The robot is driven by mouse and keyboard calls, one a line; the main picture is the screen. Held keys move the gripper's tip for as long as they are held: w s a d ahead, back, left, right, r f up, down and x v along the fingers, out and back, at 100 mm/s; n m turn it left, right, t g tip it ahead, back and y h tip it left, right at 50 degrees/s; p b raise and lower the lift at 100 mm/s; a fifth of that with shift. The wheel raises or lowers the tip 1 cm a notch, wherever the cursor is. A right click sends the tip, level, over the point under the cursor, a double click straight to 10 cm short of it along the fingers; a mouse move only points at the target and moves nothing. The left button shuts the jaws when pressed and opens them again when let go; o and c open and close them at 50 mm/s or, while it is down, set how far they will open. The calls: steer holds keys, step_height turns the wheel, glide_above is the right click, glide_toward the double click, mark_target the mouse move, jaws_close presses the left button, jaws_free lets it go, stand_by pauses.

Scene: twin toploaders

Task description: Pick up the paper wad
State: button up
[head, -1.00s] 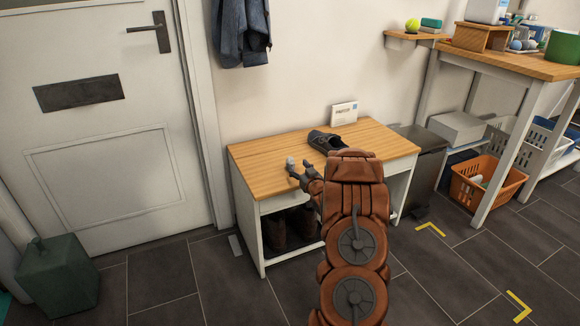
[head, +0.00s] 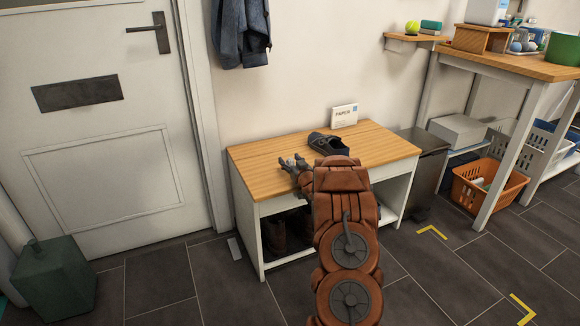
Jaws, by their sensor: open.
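My gripper (head: 292,164) is open over the front left part of the wooden bench top (head: 262,180). My arm reaches to it from the lower right and hides part of the bench. A small pale grey shape shows at the fingertips; I cannot tell whether it is the paper wad or part of a finger. No paper wad can be clearly made out elsewhere.
A dark shoe (head: 328,144) lies on the bench, right of my gripper. A small white sign (head: 344,116) stands behind it. Dark boots sit under the bench. A dark bin (head: 422,170) stands at its right. The left of the bench top is bare.

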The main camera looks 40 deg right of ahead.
steer(key=c, duration=0.9)
steer(key=shift+o, duration=0.2)
steer(key=shift+r+p, duration=0.1)
steer(key=shift+p, duration=0.2)
